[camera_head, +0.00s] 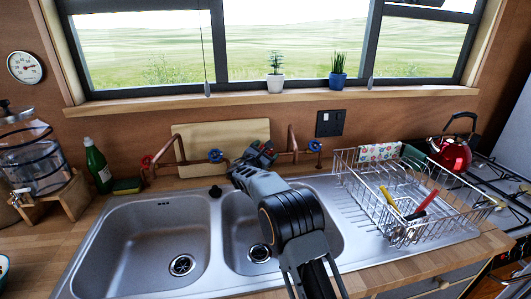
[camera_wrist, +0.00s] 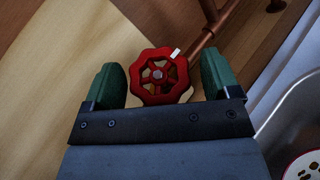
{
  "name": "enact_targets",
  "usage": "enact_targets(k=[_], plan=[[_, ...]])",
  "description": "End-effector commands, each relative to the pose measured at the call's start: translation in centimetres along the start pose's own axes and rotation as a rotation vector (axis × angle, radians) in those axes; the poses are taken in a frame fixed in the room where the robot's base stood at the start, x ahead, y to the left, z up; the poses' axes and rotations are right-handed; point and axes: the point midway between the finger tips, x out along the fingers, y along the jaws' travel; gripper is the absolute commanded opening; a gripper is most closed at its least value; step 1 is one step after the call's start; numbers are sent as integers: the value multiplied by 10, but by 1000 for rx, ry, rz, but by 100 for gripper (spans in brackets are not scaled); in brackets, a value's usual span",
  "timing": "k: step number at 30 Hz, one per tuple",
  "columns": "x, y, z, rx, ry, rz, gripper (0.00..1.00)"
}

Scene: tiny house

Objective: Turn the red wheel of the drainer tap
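The red wheel (camera_wrist: 160,76) is a scalloped handwheel with a pale hub and a small white mark at its upper right. It sits between the two green finger pads of my gripper (camera_wrist: 161,84) in the wrist view. The pads are apart, one on each side of the wheel; the left pad is very close to its rim, and I cannot tell if they touch. In the head view my gripper (camera_head: 261,154) is at the copper pipes behind the sink and mostly hides this wheel. Another red wheel (camera_head: 146,161) is on the pipe at the far left.
Blue wheels stand on either side, at left (camera_head: 215,155) and right (camera_head: 315,146). A wooden board (camera_head: 195,140) leans behind the pipes. The double sink (camera_head: 150,235) is below my arm. A wire dish rack (camera_head: 400,200) stands at right, a green bottle (camera_head: 97,167) at left.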

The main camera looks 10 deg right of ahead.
Motion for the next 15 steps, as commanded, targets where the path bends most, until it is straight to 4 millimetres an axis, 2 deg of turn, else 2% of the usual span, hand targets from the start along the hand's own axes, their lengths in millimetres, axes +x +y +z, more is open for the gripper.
enact_targets(k=[1, 12, 15], plan=[[0, 0, 0, 0, 0, 0, 77], [0, 0, 0, 0, 0, 0, 41], [0, 0, 0, 0, 0, 0, 35]])
